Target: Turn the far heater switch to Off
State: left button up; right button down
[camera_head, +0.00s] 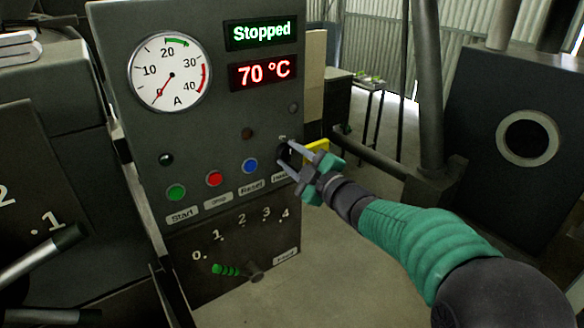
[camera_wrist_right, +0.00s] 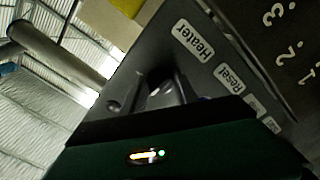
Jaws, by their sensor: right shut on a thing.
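The heater switch (camera_head: 284,152) is a dark rotary knob on the right side of the grey control panel (camera_head: 215,125). It sits above a label partly hidden by my gripper in the head view. My right gripper (camera_head: 284,154) reaches in from the right with its fingers shut around the knob. In the right wrist view the fingers (camera_wrist_right: 163,92) are at the knob beside the "Heater" label (camera_wrist_right: 194,41). The fingers mostly hide the knob, so I cannot tell its pointer's setting. My left gripper is not in view.
The panel has an ammeter (camera_head: 169,72), a "Stopped" display (camera_head: 261,31), a "70 °C" display (camera_head: 262,71) and green, red and blue buttons. Dark machinery stands left; a dark machine with a round port (camera_head: 528,138) stands right.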

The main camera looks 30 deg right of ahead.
jog(key=shift+f+n+b, duration=0.1)
jog(key=shift+n+b, duration=0.45)
jog(key=shift+n, duration=0.15)
jog(key=c, duration=0.9)
grip_release()
jog(key=shift+a, duration=0.1)
jog(key=shift+c, duration=0.2)
jog(key=s+d+p, duration=0.1)
jog(key=s+d, duration=0.1)
jog(key=s, duration=1.4)
jog(key=shift+s+d, duration=0.2)
jog(key=shift+s, duration=0.1)
